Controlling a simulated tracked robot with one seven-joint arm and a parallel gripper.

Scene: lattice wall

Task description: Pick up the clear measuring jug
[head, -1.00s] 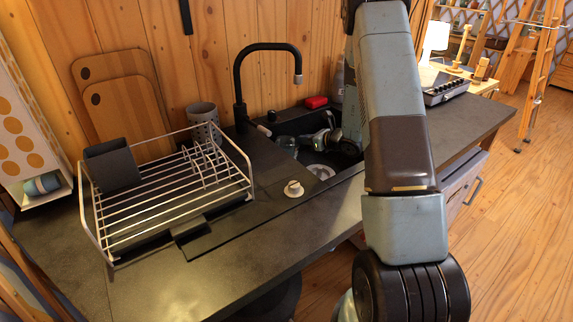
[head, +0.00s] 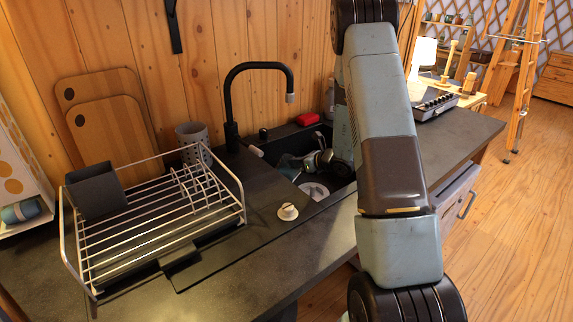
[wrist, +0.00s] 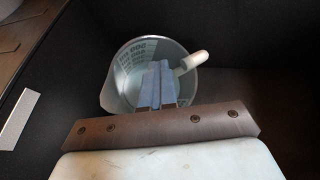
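The clear measuring jug (wrist: 128,78) with printed measuring marks fills the upper middle of the wrist view, its open mouth facing the camera. A pale rounded bar, possibly its handle, sticks out at its upper right. My gripper (wrist: 158,72) has its two blue-grey fingers close together, over the jug's mouth. I see nothing held between them, and whether they touch the jug is unclear. In the head view, my gripper (head: 318,158) is low in the dark sink. The jug (head: 287,167) shows only dimly to its left.
The black sink (head: 272,152) has dark walls close around my gripper. A white plate (head: 314,190) lies in it. A black tap (head: 230,100) and red sponge (head: 307,119) are behind. A wire dish rack (head: 150,215) stands left; a small cup (head: 288,211) sits on the counter.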

